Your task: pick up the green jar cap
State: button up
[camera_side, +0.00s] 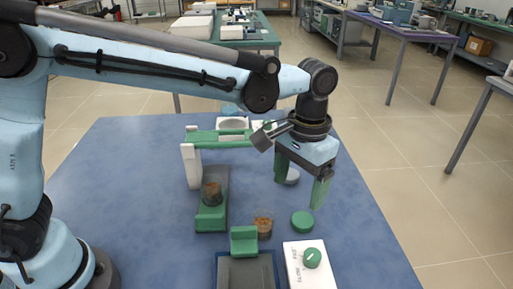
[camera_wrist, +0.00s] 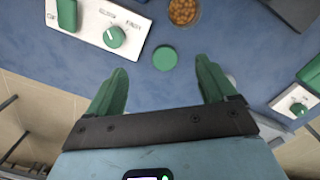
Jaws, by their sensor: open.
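The green jar cap (camera_side: 302,222) is a flat round disc lying on the blue table. In the wrist view the cap (camera_wrist: 165,58) lies ahead of the fingertips, near the middle of the gap between them. My gripper (camera_side: 298,195) points downward above the table, with its two green fingers spread apart and nothing between them. In the side view its fingertips are above and slightly behind the cap, not touching it. The fingers also show in the wrist view (camera_wrist: 160,68).
A jar with brown contents (camera_side: 264,227) stands left of the cap. A white control box (camera_side: 309,268) with a green knob (camera_side: 312,257) is in front. Blue table (camera_side: 365,235) is clear to the right.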

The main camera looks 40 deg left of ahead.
jog(key=w+n+g, duration=0.1)
jog(key=w, duration=0.4)
send_over(303, 218)
jog(key=w, duration=0.2)
jog(key=shift+n, duration=0.4)
jog(key=f, duration=0.6)
jog(key=shift+s+f, duration=0.2)
jog(key=shift+s, duration=0.05)
jog(key=shift+s+f, duration=0.25)
jog(key=shift+f, duration=0.65)
jog(key=shift+s+f, duration=0.2)
jog(key=shift+f, duration=0.75)
jog(key=shift+s+f, duration=0.25)
jog(key=shift+f, duration=0.65)
jog(key=c, duration=1.1)
